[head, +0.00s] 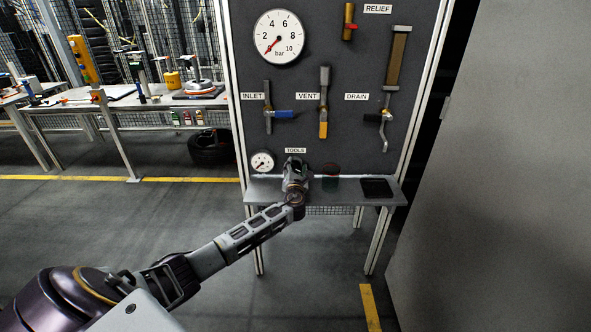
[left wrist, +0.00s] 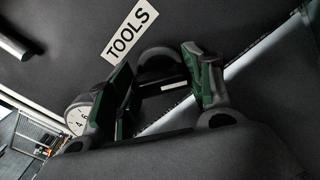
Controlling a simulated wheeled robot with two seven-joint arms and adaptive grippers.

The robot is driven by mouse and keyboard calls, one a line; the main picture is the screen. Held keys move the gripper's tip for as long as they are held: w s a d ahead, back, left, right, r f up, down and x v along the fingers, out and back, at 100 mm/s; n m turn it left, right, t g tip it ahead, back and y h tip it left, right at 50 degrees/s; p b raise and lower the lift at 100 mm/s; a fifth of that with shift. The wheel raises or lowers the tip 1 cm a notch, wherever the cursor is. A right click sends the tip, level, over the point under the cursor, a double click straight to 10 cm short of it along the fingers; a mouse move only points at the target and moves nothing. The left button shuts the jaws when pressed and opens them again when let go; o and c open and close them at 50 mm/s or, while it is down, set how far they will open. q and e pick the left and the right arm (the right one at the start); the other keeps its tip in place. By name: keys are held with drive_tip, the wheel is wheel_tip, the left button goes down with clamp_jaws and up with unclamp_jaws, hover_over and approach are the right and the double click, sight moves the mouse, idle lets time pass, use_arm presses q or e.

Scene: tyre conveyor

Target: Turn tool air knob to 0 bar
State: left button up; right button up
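The TOOLS label (head: 295,150) is low on the dark panel. It also shows in the left wrist view (left wrist: 131,30). My left gripper (head: 294,172) is at the panel just below it and hides the knob in the head view. In the left wrist view, a grey rounded part (left wrist: 158,56), apparently the knob, shows between the two green-padded fingers. The fingers are apart on either side of it; contact is unclear. The small gauge (head: 262,162) is left of the gripper, its needle seemingly toward lower left. It is partly hidden in the left wrist view (left wrist: 80,113). The knob's setting is hidden.
Above are a large gauge (head: 278,37) near 0 and the INLET (head: 285,114), VENT (head: 323,128) and DRAIN (head: 373,118) valve handles.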

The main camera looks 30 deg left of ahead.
use_arm(q)
drive_tip(key=c, duration=0.4)
